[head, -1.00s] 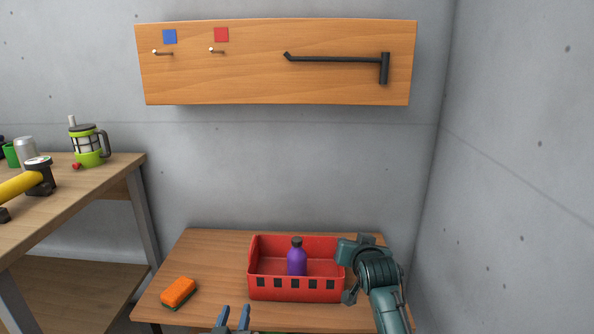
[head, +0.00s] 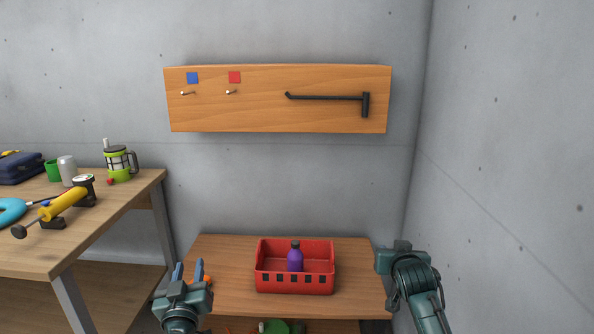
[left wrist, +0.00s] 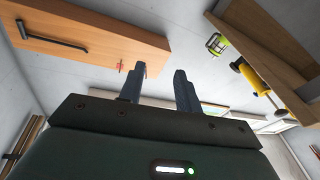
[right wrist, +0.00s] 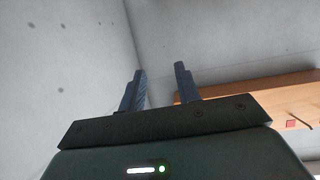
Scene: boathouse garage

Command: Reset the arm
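My left gripper (head: 189,272) is at the lower left of the head view, in front of the low table's left part. Its two fingers point up and stand apart, with nothing between them; the left wrist view (left wrist: 160,85) shows the same gap. My right arm is at the lower right of the head view, beside the low table's right edge. Its fingers are hidden there, but the right wrist view shows the right gripper (right wrist: 160,85) with its fingers apart and empty. A red basket (head: 295,286) stands on the low table, with a purple bottle (head: 295,262) upright inside it.
The low table (head: 222,252) is mostly bare. An orange sponge (head: 208,279) is mostly hidden behind my left gripper. A hook board (head: 270,115) hangs on the wall; a bare wall closes the right side.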

